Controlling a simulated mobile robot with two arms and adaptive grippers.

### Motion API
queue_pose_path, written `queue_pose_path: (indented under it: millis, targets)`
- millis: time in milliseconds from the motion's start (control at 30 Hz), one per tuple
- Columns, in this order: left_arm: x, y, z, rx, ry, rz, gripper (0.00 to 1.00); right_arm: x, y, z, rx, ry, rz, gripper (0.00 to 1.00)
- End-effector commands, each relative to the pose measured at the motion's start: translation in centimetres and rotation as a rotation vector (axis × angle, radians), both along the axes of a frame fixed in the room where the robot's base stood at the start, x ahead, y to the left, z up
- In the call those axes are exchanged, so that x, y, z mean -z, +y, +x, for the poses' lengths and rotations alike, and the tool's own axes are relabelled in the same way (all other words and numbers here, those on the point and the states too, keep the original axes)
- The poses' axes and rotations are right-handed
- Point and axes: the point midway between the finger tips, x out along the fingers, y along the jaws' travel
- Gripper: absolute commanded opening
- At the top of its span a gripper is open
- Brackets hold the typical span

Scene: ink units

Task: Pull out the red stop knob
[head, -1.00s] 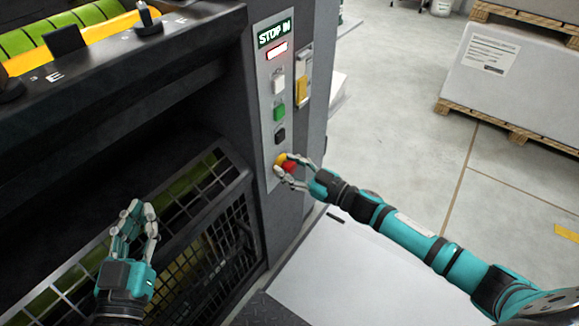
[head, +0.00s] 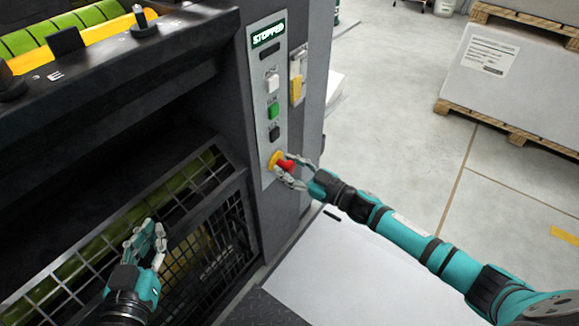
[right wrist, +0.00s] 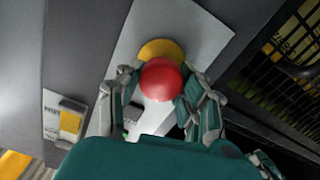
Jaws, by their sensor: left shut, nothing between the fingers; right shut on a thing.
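The red stop knob (head: 288,166) sits on a yellow collar (head: 276,158) low on the grey control panel (head: 259,120). It stands out from the collar. In the right wrist view the round red knob (right wrist: 162,79) is between my fingers, with the yellow collar (right wrist: 160,48) behind it. My right gripper (head: 284,174) is shut on the knob, a finger on either side. The display (head: 268,34) at the panel's top reads "STOPPED". My left gripper (head: 148,238) is shut and empty in front of the mesh guard.
A white button (head: 272,82), a green button (head: 273,110) and a black button (head: 274,132) sit above the knob. The mesh guard (head: 215,240) is left of the panel. Open floor (head: 400,110) lies right, with pallets of wrapped stock (head: 500,75) beyond.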

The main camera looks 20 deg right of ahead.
Motion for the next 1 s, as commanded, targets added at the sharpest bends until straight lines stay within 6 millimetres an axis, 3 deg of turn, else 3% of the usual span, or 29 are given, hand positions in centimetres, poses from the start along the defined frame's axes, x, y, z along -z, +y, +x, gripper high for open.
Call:
queue_pose_path:
  millis: [33,233,567,1000]
  targets:
    - [0.0,0.0,0.0,0.0,-0.001,0.0,0.0,0.3,-0.1,-0.1,-0.001,0.004,-0.004,0.39]
    - [0.0,0.0,0.0,0.0,-0.002,0.0,0.0,0.2,-0.1,-0.1,0.0,0.003,-0.003,0.62]
    - [-0.1,0.0,0.0,0.001,-0.002,-0.001,0.0,0.2,-0.4,-0.5,0.001,0.003,-0.002,0.62]
    - [-0.1,0.0,0.0,0.001,-0.003,-0.001,0.0,0.4,-5.6,-7.2,0.001,0.008,-0.003,0.62]
